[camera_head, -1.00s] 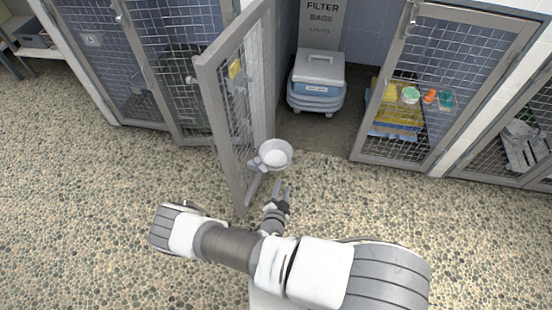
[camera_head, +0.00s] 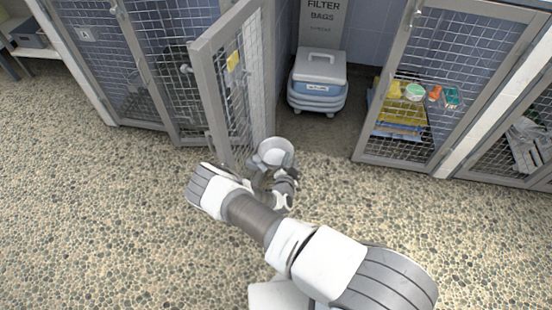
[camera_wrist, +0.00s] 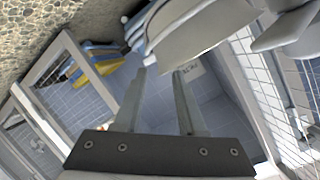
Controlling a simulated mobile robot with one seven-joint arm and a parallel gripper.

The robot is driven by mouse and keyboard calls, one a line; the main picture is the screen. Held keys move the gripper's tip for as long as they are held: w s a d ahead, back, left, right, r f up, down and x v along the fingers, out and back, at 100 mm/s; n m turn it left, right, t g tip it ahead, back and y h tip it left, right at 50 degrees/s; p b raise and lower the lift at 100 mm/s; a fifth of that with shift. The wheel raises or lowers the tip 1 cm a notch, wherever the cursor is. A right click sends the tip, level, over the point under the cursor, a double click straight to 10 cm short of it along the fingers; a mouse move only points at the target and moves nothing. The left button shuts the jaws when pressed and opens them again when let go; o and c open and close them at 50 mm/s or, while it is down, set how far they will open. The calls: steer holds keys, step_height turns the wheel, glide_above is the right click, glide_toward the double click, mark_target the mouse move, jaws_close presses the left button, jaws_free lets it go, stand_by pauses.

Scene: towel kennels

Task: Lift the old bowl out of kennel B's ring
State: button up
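The old bowl (camera_head: 277,150) is pale and round, and sits at the lower outer edge of the open kennel door (camera_head: 210,100). In the wrist view the bowl (camera_wrist: 200,35) is large and close at the top, its curved edge just beyond my fingertips. The ring is mostly hidden; a pale bracket (camera_wrist: 285,30) shows beside the bowl. My gripper (camera_wrist: 161,74) is open, with a clear gap between its two fingers and nothing seen between them. I cannot tell if a fingertip touches the bowl. In the head view my wrist hides the fingers.
A blue and grey lidded box (camera_head: 318,82) stands in the open bay behind the door. Right of it, a closed mesh door (camera_head: 452,80) fronts shelves with yellow items and small pots. A filter bags panel (camera_head: 322,25) is at the back. The pebbled floor in front is clear.

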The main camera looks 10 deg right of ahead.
steer(key=shift+w+d+f, duration=0.15)
steer(key=shift+w, duration=0.4)
jaws_close()
stand_by(1.0)
